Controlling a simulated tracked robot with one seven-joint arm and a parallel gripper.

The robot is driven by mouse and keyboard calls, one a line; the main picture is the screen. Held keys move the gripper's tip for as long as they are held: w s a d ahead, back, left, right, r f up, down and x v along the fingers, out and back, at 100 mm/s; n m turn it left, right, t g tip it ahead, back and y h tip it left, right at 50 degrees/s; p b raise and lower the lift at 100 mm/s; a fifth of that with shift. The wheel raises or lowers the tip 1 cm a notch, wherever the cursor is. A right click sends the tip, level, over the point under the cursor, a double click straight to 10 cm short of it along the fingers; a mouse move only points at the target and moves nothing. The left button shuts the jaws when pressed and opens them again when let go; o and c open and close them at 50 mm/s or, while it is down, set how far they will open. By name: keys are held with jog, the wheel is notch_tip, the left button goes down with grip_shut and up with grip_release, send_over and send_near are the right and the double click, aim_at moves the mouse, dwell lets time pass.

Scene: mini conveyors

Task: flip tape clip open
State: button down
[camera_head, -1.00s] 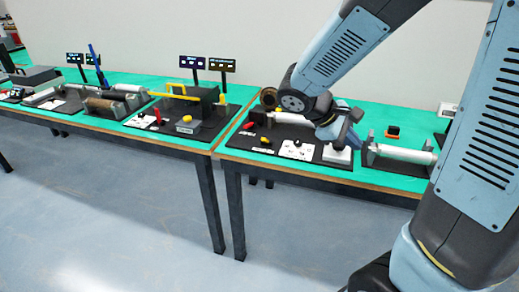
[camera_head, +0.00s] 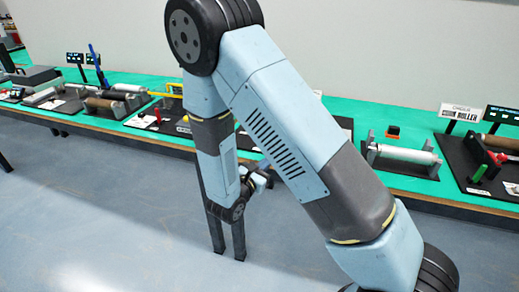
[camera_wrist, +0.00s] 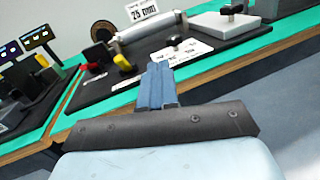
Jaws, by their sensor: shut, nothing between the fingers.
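My gripper (camera_wrist: 162,84) shows in the wrist view with its blue fingers shut together and nothing between them. In the head view my gripper (camera_head: 264,166) is low, in front of the table edge, partly hidden by my arm. The wrist view shows a black station board (camera_wrist: 145,85) beyond the fingertips, with a grey roller (camera_wrist: 150,27) and a dark round roll (camera_wrist: 103,31) at its back. A white block with a black handle (camera_wrist: 232,10) stands at its right. I cannot make out which part is the tape clip. The fingers appear apart from the station.
A yellow knob (camera_wrist: 122,63) and a red knob (camera_wrist: 95,69) stand on the board's left. A "25 mm" sign (camera_wrist: 141,11) stands behind. The green table (camera_head: 460,195) carries other stations, including a silver roller (camera_head: 403,153). The floor (camera_head: 100,220) in front is clear.

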aim_at(258, 160)
jog(key=s+a+f+n+t+y, duration=0.1)
jog(key=a+f+n+t+y, duration=0.1)
jog(key=a+f+n+y, duration=0.2)
jog(key=shift+a+f, duration=0.75)
jog(key=shift+a, duration=0.05)
jog(key=x, duration=0.9)
jog(key=shift+w+d+r, duration=0.1)
jog(key=shift+w+r, duration=0.15)
jog(key=shift+w, duration=0.05)
jog(key=shift+w+d+r, duration=0.3)
jog(key=shift+w+r, duration=0.5)
jog(key=shift+w+d+r, duration=0.2)
jog(key=shift+w+r, duration=0.45)
jog(key=shift+r, duration=0.05)
jog(key=shift+a, duration=0.15)
